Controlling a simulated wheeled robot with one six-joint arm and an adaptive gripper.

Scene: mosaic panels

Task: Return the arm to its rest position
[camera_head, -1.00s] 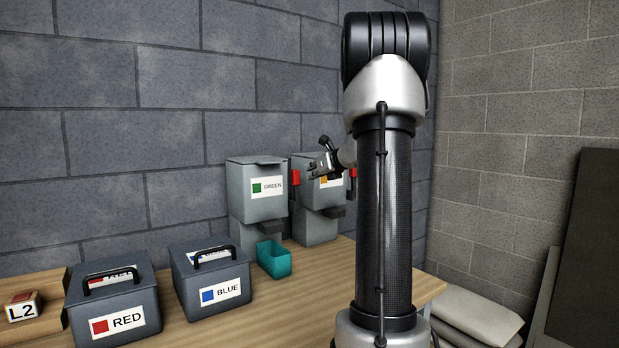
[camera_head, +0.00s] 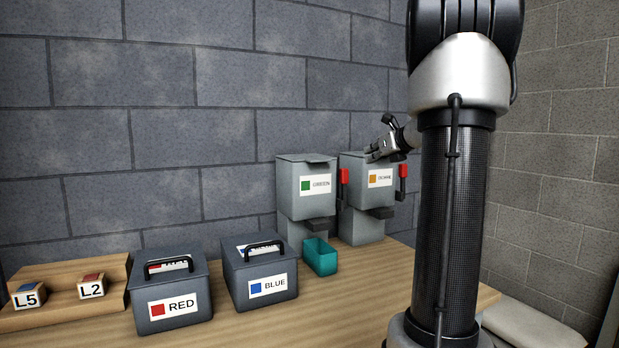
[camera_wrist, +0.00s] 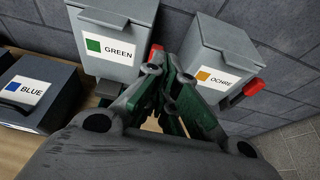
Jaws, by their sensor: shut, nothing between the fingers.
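My gripper (camera_head: 377,154) shows in the head view, partly hidden behind my own arm column, in front of the top of the ochre dispenser. In the wrist view my gripper (camera_wrist: 168,82) has its fingers together and nothing between them. The fingers point toward the gap between the green dispenser (camera_wrist: 118,50) and the ochre dispenser (camera_wrist: 222,62), and no contact is visible. My arm stands upright at the right of the head view and covers part of the bench.
The green dispenser (camera_head: 306,203) and ochre dispenser (camera_head: 362,208) stand at the back. A teal bin (camera_head: 320,262) sits before the green one. The red box (camera_head: 172,322), blue box (camera_head: 262,303) and a wooden rack (camera_head: 60,318) with blocks L5 and L2 are to the left.

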